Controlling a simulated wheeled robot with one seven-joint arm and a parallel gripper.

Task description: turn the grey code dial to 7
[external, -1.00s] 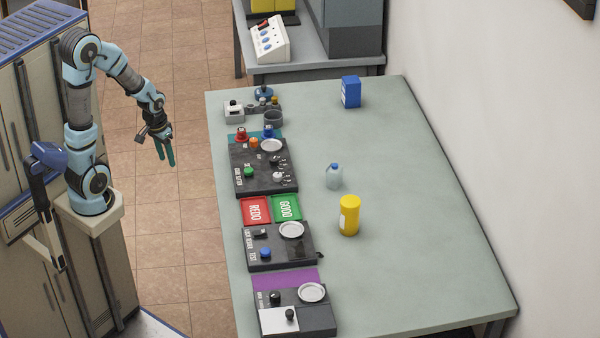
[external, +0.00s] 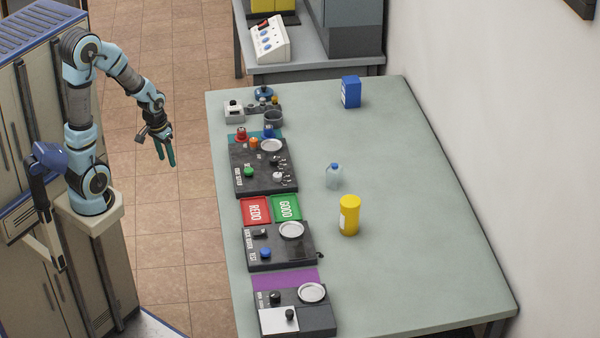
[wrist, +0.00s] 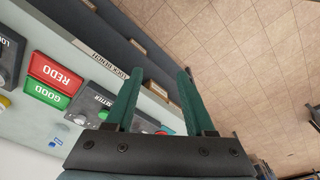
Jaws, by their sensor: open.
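A dark panel (external: 250,184) lies on the near side of the grey-green table. It carries a green button (external: 248,172), a round pale dish (external: 271,146) and small pale knobs (external: 278,177) with marks around them. The grey code dial seems to be among these knobs, but I cannot tell which one or what number it shows. My gripper (external: 167,161) hangs in the air left of the table edge, apart from the panel, open and empty. In the wrist view its green fingers (wrist: 160,72) stand apart and hide part of the panel (wrist: 95,105).
REDO (external: 256,211) and GOOD (external: 286,208) mats lie below the panel. Two more panels (external: 305,248) (external: 318,322) sit further down. A clear bottle (external: 334,178), a yellow canister (external: 349,215) and a blue box (external: 351,92) stand right. Small fixtures (external: 234,113) sit beyond the panel.

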